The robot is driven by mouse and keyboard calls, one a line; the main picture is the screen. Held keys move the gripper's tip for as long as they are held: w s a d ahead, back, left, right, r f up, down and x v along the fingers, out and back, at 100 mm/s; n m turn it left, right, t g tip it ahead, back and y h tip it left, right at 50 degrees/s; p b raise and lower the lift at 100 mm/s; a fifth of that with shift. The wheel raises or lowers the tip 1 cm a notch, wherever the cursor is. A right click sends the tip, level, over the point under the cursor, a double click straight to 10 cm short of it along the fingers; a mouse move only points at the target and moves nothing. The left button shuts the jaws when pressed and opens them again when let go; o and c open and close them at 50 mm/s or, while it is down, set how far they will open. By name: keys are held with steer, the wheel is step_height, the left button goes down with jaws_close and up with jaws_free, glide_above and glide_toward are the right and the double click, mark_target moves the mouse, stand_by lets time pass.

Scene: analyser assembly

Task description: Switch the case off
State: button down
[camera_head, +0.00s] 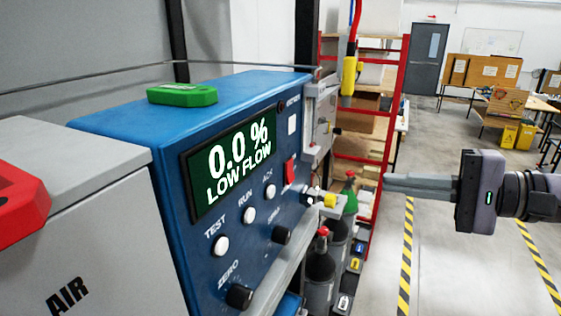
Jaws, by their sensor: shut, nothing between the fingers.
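The blue analyser case (130,120) stands at the left centre with its front panel facing right. Its green display (235,155) reads "0.0 % LOW FLOW". A red switch (290,170) sits on the panel right of the display; its position cannot be told. White buttons marked TEST (221,246), RUN (248,215) and ACK (271,191) run below the display. Black knobs (239,296) sit lower on the panel. My gripper (388,185) is at the right, shut and empty, pointing left towards the panel with a gap between them.
A green block (182,95) lies on the case top. A grey box marked AIR (100,230) with a red part (30,200) stands at the left. Gas cylinders (320,265) and a red-framed shelf (385,130) stand beyond the case. The floor at the right is open.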

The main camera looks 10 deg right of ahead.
steer(key=f+n, duration=0.1)
steer(key=n, duration=0.1)
steer(key=p, duration=0.4)
glide_toward(292, 178)
steer(key=shift+y, duration=0.4)
steer(key=x, duration=0.6)
steer(key=shift+w+a+f, duration=0.2)
steer(key=shift+w+a, duration=0.05)
steer(key=shift+w, duration=0.1)
